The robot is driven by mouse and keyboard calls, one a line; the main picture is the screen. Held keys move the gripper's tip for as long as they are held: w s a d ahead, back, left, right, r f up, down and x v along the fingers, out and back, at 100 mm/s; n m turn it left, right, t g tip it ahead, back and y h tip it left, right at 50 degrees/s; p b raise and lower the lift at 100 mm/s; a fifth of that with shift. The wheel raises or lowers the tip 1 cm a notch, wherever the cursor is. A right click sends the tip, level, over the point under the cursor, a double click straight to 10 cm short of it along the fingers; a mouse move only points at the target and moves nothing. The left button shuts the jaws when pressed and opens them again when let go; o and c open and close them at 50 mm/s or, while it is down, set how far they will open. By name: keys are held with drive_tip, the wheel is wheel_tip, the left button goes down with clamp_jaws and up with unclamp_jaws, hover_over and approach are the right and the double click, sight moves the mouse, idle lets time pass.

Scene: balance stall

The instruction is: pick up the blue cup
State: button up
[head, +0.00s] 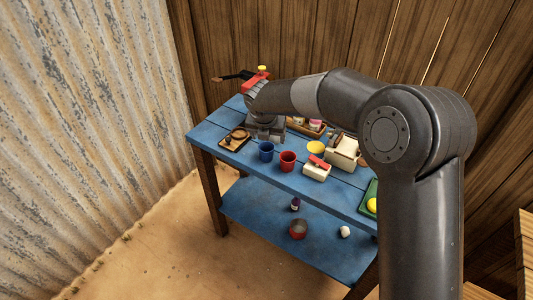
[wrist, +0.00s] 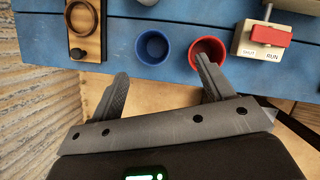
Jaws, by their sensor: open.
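The blue cup (head: 266,151) stands upright on the blue table, near its front edge. In the wrist view the blue cup (wrist: 152,47) shows its open top and looks empty. My gripper (wrist: 162,80) is open, and nothing is between its fingers. The cup appears just beyond the fingertips, roughly centred between them and not touched. The right fingertip overlaps the lower edge of the red cup (wrist: 207,50) in the picture; I cannot tell whether they touch. In the head view my gripper (head: 265,132) is above the table behind the blue cup, its fingers mostly hidden.
The red cup (head: 287,161) stands close to the blue cup's right. A wooden board with a ring (wrist: 84,30) lies to the left. A cream box with a red switch (head: 317,168) and a yellow bowl (head: 316,148) are further right. The lower shelf (head: 265,215) holds small items.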

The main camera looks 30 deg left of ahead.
sight(267, 149)
drive_tip(key=x, duration=0.7)
drive_tip(key=a+x, duration=0.1)
drive_tip(key=x, duration=0.3)
drive_tip(key=shift+s+f, duration=0.15)
drive_tip(key=shift+c, duration=0.5)
drive_tip(key=c, duration=1)
drive_tip(key=shift+o, duration=0.2)
